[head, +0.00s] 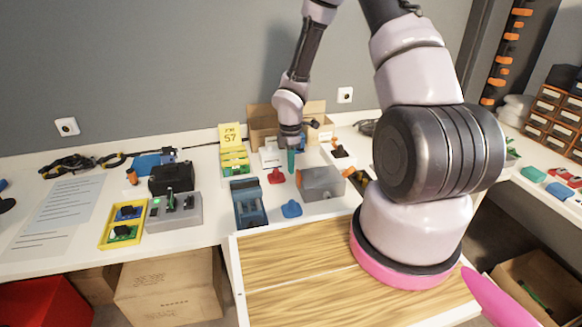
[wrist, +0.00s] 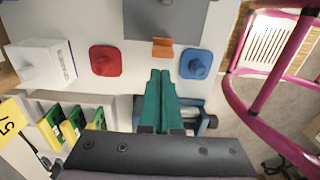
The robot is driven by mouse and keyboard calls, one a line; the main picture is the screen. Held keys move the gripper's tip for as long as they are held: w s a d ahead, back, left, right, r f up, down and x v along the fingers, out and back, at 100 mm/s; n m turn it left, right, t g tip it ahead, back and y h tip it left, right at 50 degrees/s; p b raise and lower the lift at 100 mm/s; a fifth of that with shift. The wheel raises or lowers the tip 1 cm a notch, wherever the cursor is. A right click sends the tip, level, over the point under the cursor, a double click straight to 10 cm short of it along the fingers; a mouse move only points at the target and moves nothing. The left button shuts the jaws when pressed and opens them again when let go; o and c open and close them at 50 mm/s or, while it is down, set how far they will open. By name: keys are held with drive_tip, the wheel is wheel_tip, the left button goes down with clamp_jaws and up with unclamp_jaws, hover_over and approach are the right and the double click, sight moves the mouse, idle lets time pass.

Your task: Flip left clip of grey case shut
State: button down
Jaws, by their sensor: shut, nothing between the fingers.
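The grey case (head: 322,184) lies on the white table right of centre in the head view. Its body also fills the top of the wrist view (wrist: 165,18). An orange clip (wrist: 162,47) sticks out from the case edge that faces my gripper. My gripper (head: 291,168) points down beside the left side of the case. Its teal fingers (wrist: 160,74) are together and empty, with the tips just short of the clip in the wrist view. I cannot tell whether they touch it.
A red knob-like piece (wrist: 106,61) and a blue one (wrist: 195,64) stand on either side of the fingertips. A blue case (head: 248,203), a white box (wrist: 42,62) and a yellow sign (head: 230,135) are close by. A wooden surface (head: 300,290) lies in front.

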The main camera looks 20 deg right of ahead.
drive_tip(key=a, duration=0.4)
drive_tip(key=d+r, duration=0.3)
drive_tip(key=r, duration=0.6)
drive_tip(key=shift+r, duration=0.2)
drive_tip(key=shift+d, duration=0.15)
